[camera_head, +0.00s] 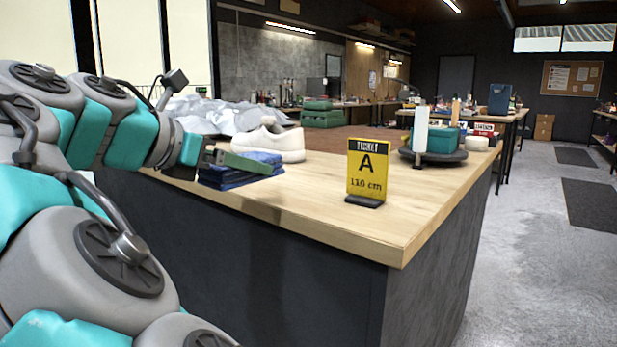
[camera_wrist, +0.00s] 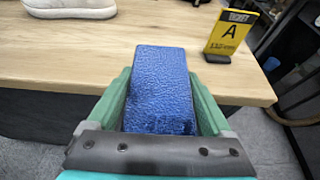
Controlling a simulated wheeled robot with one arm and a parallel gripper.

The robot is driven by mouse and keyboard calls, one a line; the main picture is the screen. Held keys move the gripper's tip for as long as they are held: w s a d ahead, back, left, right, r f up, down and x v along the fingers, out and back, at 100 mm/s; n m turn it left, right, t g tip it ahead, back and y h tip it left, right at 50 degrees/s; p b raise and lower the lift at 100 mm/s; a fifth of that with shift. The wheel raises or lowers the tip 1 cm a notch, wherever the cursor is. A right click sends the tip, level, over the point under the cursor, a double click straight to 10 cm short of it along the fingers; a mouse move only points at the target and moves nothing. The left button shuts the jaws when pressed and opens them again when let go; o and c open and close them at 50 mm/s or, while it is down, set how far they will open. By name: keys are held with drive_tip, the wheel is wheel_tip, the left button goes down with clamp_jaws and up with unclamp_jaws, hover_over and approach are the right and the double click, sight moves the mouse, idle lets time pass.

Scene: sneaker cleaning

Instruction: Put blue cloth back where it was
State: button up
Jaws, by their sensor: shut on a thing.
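The blue cloth (camera_head: 232,180) is a folded, flat bundle at the near left edge of the wooden table. In the wrist view the blue cloth (camera_wrist: 160,92) lies lengthwise between the two green fingers. My gripper (camera_head: 248,162) comes in from the left and is shut on it, one finger along each side; the gripper also shows in the wrist view (camera_wrist: 158,78). The cloth's far end is over the table top and its near end is toward my palm. I cannot tell whether it touches the wood.
The wooden table (camera_head: 330,218) is bare in front of the yellow ticket A (camera_head: 367,170). A white sneaker (camera_head: 268,144) stands just behind the cloth. A dark round tray (camera_head: 447,157) with bottles and a teal box (camera_head: 446,138) sits at the right back. Crumpled grey-white material (camera_head: 215,115) lies behind.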

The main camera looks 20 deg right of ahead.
hover_over(291, 184)
drive_tip(key=shift+s+f+b, duration=0.15)
drive_tip(key=shift+f+b, duration=0.2)
drive_tip(key=shift+f, duration=0.4)
drive_tip(key=shift+f+b, duration=0.5)
drive_tip(key=shift+f, duration=1.3)
drive_tip(key=o, duration=1.3)
drive_tip(key=shift+c, duration=0.2)
drive_tip(key=shift+s+a+r, duration=0.1)
drive_tip(key=shift+a+r, duration=0.05)
drive_tip(key=shift+a, duration=0.1)
drive_tip(key=p+v, duration=0.1)
drive_tip(key=v, duration=1)
drive_tip(key=shift+s+a+r, duration=0.15)
drive_tip(key=shift+s+a, duration=0.05)
